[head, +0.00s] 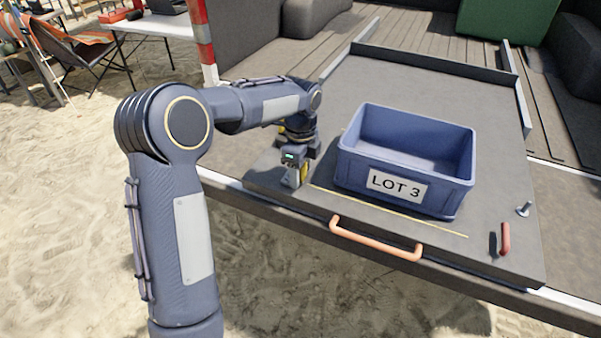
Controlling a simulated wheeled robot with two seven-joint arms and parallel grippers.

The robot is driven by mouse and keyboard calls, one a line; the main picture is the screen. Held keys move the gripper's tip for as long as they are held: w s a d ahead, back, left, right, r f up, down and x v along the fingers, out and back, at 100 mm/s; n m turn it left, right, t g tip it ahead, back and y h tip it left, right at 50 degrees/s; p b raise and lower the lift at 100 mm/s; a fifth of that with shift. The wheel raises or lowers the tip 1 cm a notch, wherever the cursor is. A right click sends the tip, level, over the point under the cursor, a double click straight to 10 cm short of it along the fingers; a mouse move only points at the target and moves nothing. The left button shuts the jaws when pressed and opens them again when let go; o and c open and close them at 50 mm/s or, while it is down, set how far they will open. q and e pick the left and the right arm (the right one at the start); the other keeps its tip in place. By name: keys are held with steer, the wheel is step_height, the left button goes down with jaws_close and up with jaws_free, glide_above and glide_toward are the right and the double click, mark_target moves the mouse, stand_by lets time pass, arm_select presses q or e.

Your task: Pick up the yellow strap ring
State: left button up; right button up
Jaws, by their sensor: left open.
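My left gripper (296,178) points down at the left part of the grey deck board, left of the blue crate, and is open. A small patch of yellow shows at the gripper's right side, low by the fingers. I cannot tell whether this is the yellow strap ring or part of the gripper; no clear ring shape shows. The gripper and wrist hide the board right behind them. My right gripper is not in view.
A blue crate (358,184) marked LOT 3 stands on the grey board (275,178). An orange handle (375,240) sits on the front edge. A red handle (505,240) and a metal peg (524,209) are at right. A red-and-white post (203,40) stands behind my left arm.

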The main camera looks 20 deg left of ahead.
arm_select(q)
steer(key=shift+c, duration=0.2)
steer(key=c, duration=1)
steer(key=shift+c, duration=0.2)
steer(key=shift+r, duration=0.15)
steer(key=shift+r, duration=0.25)
step_height(320, 180, up, 2)
steer(key=shift+r, duration=0.1)
steer(key=s+d+r+b, duration=0.2)
steer(key=s+d+r, duration=0.4)
steer(key=s+r, duration=0.4)
steer(key=s, duration=0.2)
steer(key=shift+s, duration=0.3)
steer(key=shift+r, duration=0.1)
